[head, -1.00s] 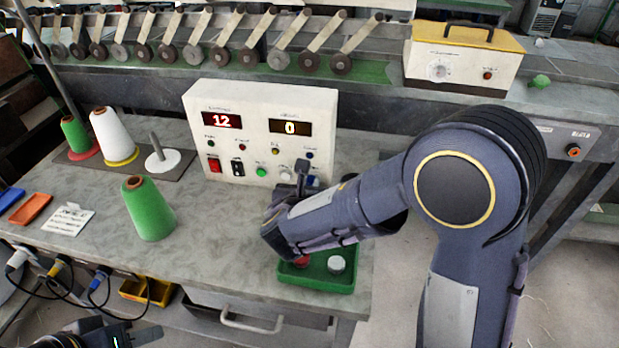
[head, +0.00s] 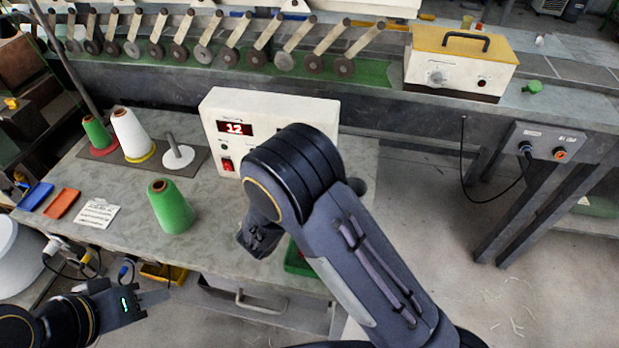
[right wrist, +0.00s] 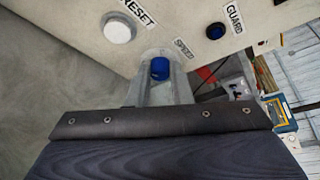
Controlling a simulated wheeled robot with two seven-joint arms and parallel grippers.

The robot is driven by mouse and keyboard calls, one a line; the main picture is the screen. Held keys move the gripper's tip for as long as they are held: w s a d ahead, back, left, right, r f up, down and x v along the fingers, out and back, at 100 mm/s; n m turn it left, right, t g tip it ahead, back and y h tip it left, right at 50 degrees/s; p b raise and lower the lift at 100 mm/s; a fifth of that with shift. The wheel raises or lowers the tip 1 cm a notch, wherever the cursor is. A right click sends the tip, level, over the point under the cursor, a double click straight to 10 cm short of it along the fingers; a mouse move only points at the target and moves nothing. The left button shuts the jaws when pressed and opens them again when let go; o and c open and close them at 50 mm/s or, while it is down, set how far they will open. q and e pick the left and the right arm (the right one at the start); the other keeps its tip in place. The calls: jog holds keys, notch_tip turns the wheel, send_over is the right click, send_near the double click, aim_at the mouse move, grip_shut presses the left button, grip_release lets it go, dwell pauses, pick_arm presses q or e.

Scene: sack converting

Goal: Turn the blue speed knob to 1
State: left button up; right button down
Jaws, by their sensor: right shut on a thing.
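The blue speed knob (right wrist: 160,68) is on the pale control box panel, beside the SPEED label, in the right wrist view. My right gripper (right wrist: 161,82) is shut on it, with its fingers close around the knob. The dial marks are not readable. In the head view the control box (head: 212,104) stands on the table and its left display reads 12.
A green cone (head: 170,207) stands on the table left of the box. A green tray (head: 297,262) is partly hidden behind my right arm.

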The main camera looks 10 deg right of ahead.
jog(key=shift+a+f+n+h+p, duration=0.1)
jog(key=shift+n+h+p, duration=0.4)
jog(key=shift+n, duration=0.35)
jog(key=shift+a+f+n+h+p, duration=0.1)
jog(key=shift+n+h+p, duration=0.35)
jog(key=shift+n, duration=0.4)
jog(key=c, duration=1.3)
grip_release()
jog(key=b+v, duration=0.1)
jog(key=v, duration=0.6)
jog(key=shift+s+a, duration=0.2)
jog(key=shift+s, duration=0.1)
jog(key=shift+f, duration=0.15)
